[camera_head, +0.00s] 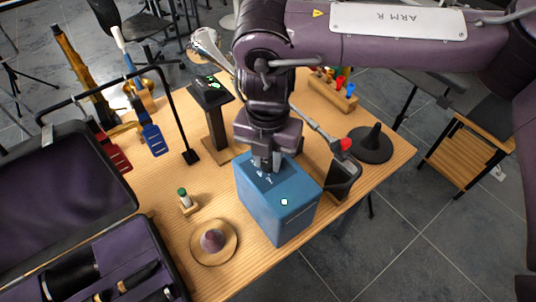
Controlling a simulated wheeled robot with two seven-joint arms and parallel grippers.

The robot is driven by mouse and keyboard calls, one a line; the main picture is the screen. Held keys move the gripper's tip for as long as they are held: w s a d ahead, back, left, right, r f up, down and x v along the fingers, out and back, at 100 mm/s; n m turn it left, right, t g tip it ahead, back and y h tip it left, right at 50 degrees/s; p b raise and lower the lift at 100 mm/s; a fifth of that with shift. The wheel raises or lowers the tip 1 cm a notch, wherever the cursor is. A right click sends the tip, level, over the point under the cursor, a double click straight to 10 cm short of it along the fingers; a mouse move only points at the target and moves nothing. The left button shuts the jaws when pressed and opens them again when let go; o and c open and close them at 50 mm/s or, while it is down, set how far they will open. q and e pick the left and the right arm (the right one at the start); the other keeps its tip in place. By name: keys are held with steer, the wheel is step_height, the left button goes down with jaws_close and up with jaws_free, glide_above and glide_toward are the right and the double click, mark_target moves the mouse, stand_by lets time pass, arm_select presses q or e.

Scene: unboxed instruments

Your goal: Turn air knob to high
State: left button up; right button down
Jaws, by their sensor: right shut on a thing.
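A blue box (283,212) stands on the wooden table, with small white marks on its top and a round white spot on its edge. My right gripper (264,167) points down at the top of the box, near its back left part. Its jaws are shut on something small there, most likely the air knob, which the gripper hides. Which way the knob points cannot be seen. My left gripper is not in view.
An open case (142,245) with purple lining lies at the left. A round wooden disc (229,253), a small green-topped bottle (185,197), a dark display on a stand (210,91) and a black round base (370,151) stand around the box.

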mark_target(268, 163)
steer(key=shift+w+r+m, duration=0.1)
steer(key=shift+m, duration=0.5)
steer(key=c, duration=1.2)
jaws_free()
steer(key=shift+c, duration=0.2)
step_height(268, 163, up, 8)
steer(key=shift+f+p, duration=0.15)
steer(key=shift+p, duration=0.2)
